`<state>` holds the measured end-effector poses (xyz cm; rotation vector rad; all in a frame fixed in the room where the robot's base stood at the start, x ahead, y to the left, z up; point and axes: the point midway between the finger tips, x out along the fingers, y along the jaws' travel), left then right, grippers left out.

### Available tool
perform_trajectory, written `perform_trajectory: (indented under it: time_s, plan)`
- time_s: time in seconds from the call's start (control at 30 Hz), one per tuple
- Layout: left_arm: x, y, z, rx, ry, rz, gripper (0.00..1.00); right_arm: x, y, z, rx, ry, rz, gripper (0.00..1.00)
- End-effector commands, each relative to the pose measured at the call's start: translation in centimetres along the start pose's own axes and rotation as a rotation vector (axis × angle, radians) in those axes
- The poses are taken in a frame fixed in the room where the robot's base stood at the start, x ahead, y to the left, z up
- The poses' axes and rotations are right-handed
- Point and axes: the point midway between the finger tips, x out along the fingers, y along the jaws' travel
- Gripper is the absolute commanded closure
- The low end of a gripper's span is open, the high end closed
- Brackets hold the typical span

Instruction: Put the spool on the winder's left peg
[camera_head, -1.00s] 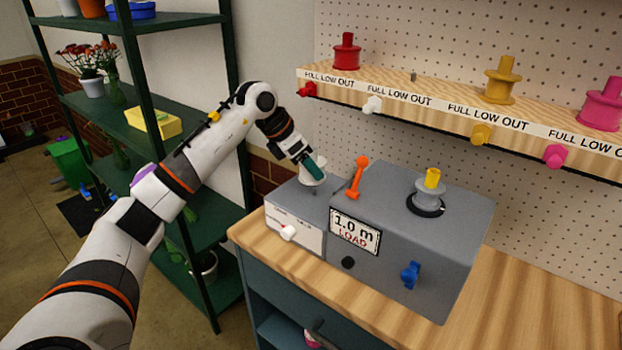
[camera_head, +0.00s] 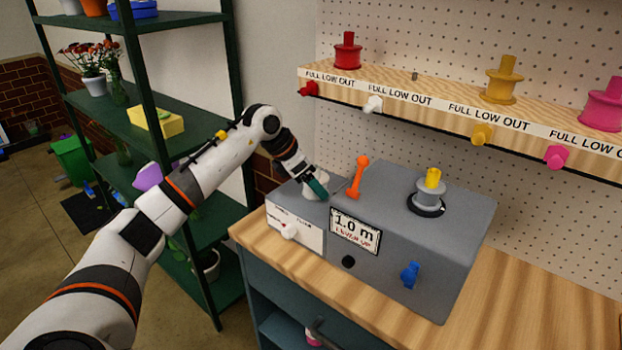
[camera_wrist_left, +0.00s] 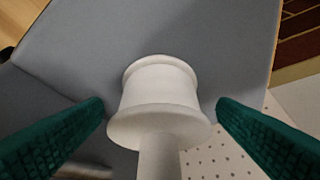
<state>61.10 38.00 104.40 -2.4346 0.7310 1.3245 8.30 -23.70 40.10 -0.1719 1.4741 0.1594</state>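The white spool (camera_head: 309,190) stands upright at the left end of the grey winder (camera_head: 452,228); the left peg under it is hidden. In the left wrist view the spool (camera_wrist_left: 160,88) sits between my green fingertips, with its narrow stem toward the camera and its far end at the grey surface. My left gripper (camera_head: 318,188) is around the spool; the wrist view shows the fingers (camera_wrist_left: 161,108) open, with a small gap at each side. The winder's display (camera_head: 354,232) reads 1.0 m with red text below. My right gripper is not in view.
An orange lever (camera_head: 357,178) stands just right of the spool. A grey spool with a yellow top (camera_head: 430,190) sits further right on the winder. A blue knob (camera_head: 409,275) sticks out in front. A wooden shelf (camera_head: 440,100) with colored spools hangs above.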

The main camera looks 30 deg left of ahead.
Motion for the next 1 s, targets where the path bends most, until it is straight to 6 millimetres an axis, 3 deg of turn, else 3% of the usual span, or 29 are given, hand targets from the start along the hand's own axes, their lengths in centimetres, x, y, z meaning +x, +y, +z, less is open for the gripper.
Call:
perform_trajectory:
  time_s: [0.27,0.7,1.0]
  plan:
    - [-1.1,-0.1,-0.1,0.0,0.002,-0.003,0.19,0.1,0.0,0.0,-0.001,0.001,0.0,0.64]
    - [-9.9,-0.1,-0.1,0.001,0.003,-0.004,0.19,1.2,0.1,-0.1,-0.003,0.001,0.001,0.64]
    - [-12.2,0.0,-0.1,0.0,0.0,0.0,0.19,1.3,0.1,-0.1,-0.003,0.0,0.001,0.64]
